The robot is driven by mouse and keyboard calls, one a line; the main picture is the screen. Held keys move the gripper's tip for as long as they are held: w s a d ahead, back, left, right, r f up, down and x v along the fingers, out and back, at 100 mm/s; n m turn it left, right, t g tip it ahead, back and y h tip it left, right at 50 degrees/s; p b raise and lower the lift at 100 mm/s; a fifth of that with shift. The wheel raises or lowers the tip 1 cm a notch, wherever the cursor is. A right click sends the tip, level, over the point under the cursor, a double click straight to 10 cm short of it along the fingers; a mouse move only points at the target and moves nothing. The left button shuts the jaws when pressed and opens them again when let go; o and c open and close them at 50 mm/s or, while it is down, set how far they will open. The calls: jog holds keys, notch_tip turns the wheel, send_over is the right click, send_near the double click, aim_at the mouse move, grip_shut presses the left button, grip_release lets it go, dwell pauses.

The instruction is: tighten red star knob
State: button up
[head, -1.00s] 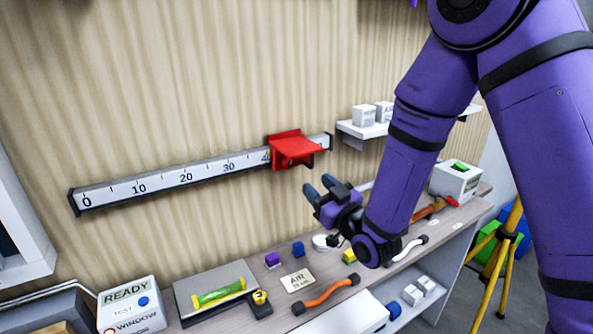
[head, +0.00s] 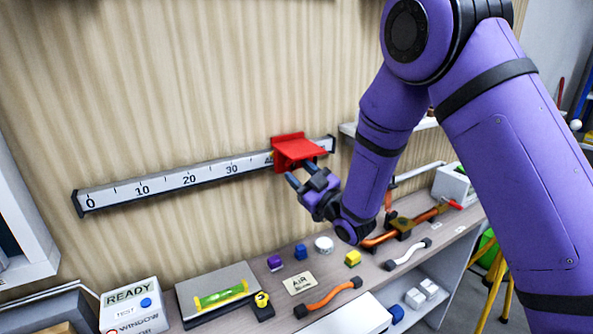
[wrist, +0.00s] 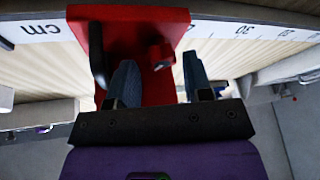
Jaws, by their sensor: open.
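A red slider (head: 290,150) sits on the right part of the wall-mounted centimetre scale (head: 180,180); it also fills the upper middle of the wrist view (wrist: 135,25). In the wrist view a small dark red knob (wrist: 161,56) stands out from the slider's face, with a black curved piece (wrist: 98,55) to its left. I cannot make out the knob in the head view. My gripper (head: 302,175) is open and empty, just below and in front of the slider. In the wrist view its two dark fingers (wrist: 160,78) point toward the slider, either side of the knob's line, apparently short of it.
A white wall shelf (head: 348,130) is right of the scale, partly behind my arm.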

jog(key=shift+w+a+r, duration=0.25)
jog(key=shift+w+a, duration=0.2)
jog(key=shift+a, duration=0.05)
jog(key=c, duration=0.6)
jog(key=shift+c, duration=0.2)
